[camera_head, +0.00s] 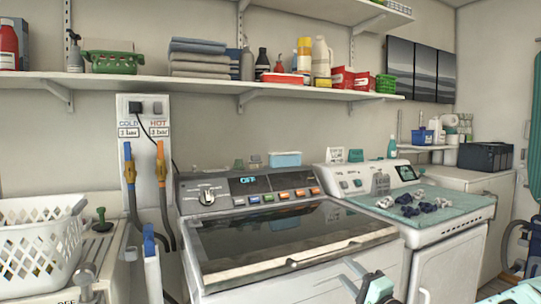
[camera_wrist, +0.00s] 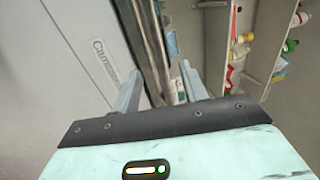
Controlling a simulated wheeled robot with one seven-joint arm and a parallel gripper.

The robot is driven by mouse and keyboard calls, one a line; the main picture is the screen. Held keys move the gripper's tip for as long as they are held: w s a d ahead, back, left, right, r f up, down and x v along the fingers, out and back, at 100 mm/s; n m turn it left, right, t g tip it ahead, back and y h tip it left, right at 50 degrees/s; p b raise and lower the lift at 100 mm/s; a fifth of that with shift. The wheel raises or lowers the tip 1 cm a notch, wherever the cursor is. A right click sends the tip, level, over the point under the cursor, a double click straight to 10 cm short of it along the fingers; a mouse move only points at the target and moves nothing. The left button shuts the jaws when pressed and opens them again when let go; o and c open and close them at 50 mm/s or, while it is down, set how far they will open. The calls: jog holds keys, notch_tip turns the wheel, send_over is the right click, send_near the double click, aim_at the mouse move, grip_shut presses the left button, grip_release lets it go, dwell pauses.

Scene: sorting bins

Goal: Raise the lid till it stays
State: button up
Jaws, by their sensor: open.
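The lid (camera_head: 290,232) is a dark glass panel in a pale frame on top of the washing machine in the middle of the head view. It lies down flat, with a handle strip (camera_head: 320,255) along its front edge. My gripper (camera_head: 350,274) is at the lower right of the lid, in front of its front edge. In the wrist view my gripper (camera_wrist: 160,82) has its two grey fingers apart, with nothing held between them. A pale panel with a caution label (camera_wrist: 103,50) and a metallic edge (camera_wrist: 150,45) show beyond the fingers; contact cannot be told.
The control panel (camera_head: 250,189) stands behind the lid. A second machine (camera_head: 448,260) at right carries a green mat (camera_head: 455,206) with small dark and light cloth pieces. A white basket (camera_head: 35,245) stands at left. A loaded shelf (camera_head: 200,84) runs above.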

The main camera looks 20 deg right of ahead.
aim_at(333, 257)
jog(key=w+b, duration=0.2)
jog(key=w+r+b, duration=0.1)
jog(key=w, duration=0.2)
jog(key=shift+w+a+b, duration=0.1)
jog(key=shift+w+b, duration=0.1)
jog(key=shift+b, duration=0.15)
dwell(0.3)
grip_shut()
